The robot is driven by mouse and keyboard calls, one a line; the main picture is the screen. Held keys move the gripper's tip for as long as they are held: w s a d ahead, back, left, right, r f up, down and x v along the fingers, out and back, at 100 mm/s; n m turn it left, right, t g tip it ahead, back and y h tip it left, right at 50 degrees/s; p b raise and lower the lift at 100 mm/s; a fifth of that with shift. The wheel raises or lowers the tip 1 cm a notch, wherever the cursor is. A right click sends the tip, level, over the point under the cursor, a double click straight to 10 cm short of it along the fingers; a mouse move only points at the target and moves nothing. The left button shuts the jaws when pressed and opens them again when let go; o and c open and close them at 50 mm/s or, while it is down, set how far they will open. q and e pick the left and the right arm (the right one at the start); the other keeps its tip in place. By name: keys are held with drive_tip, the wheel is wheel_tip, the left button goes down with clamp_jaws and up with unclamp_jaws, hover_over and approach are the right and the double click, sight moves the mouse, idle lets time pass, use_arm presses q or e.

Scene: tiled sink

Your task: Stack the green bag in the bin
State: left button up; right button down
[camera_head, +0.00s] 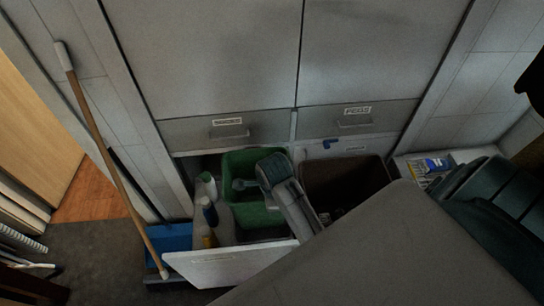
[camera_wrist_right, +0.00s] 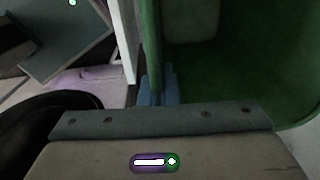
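A green open-topped container (camera_head: 262,213), which may be the green bag or its liner, stands in the pulled-out cabinet drawer. It fills the right of the right wrist view (camera_wrist_right: 235,75). A dark brown bin (camera_head: 345,172) stands just right of the green container. My left gripper is not in view.
Bottles (camera_head: 209,212) stand left of the green container, behind the white drawer front (camera_head: 232,264). A broom (camera_head: 105,155) leans at the left above a blue dustpan (camera_head: 175,245). Grey cabinet doors (camera_head: 225,50) rise behind. A small blue-and-white item (camera_head: 436,165) lies right of the brown bin.

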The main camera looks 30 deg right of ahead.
wheel_tip(320, 180, down, 15)
drive_tip(key=shift+s+r, duration=0.1)
drive_tip(key=shift+r, duration=0.05)
wheel_tip(320, 180, down, 5)
drive_tip(key=shift+r, duration=0.1)
drive_tip(key=shift+f, duration=0.6)
drive_tip(key=c, duration=1.7)
unclamp_jaws()
drive_tip(key=r, duration=0.8)
drive_tip(key=s+r, duration=0.1)
drive_tip(key=r, duration=0.4)
drive_tip(key=shift+a+r, duration=0.1)
drive_tip(key=shift+a, duration=0.15)
